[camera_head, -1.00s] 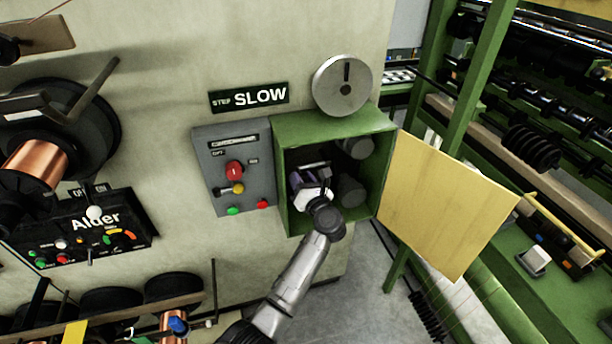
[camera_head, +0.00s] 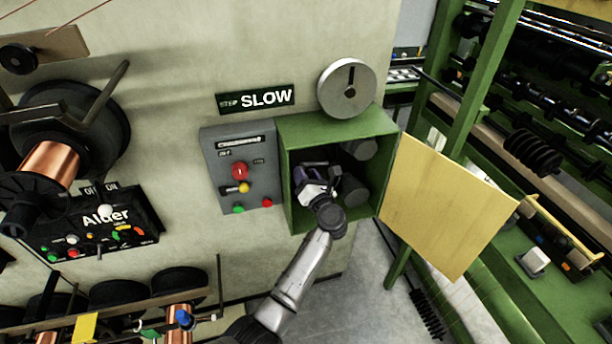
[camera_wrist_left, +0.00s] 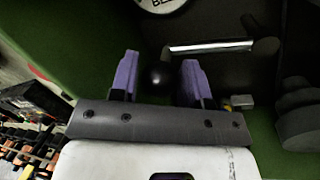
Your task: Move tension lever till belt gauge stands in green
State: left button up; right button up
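In the head view, my left gripper (camera_head: 318,174) reaches into an open green box (camera_head: 332,126) on the wall. In the left wrist view, its two purple fingers (camera_wrist_left: 160,72) stand apart, with a dark ball knob (camera_wrist_left: 161,76) between them. Gaps show on both sides of the knob, and the fingers do not appear to touch it. A bright metal bar (camera_wrist_left: 210,47) lies beyond the fingers. At the top edge, a white round dial (camera_wrist_left: 162,4) with cut-off lettering shows only its lower part; no needle or green zone is visible. My right gripper is out of view.
The box's yellowish door (camera_head: 446,208) hangs open to the right. Dark round pulleys (camera_head: 352,188) fill the box's right side. A grey control panel (camera_head: 221,164) with buttons adjoins the box on the left. Green machine frames stand at right.

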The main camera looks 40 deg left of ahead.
pick_arm(q)
jog(key=shift+o, duration=1.4)
jog(key=v, duration=1.2)
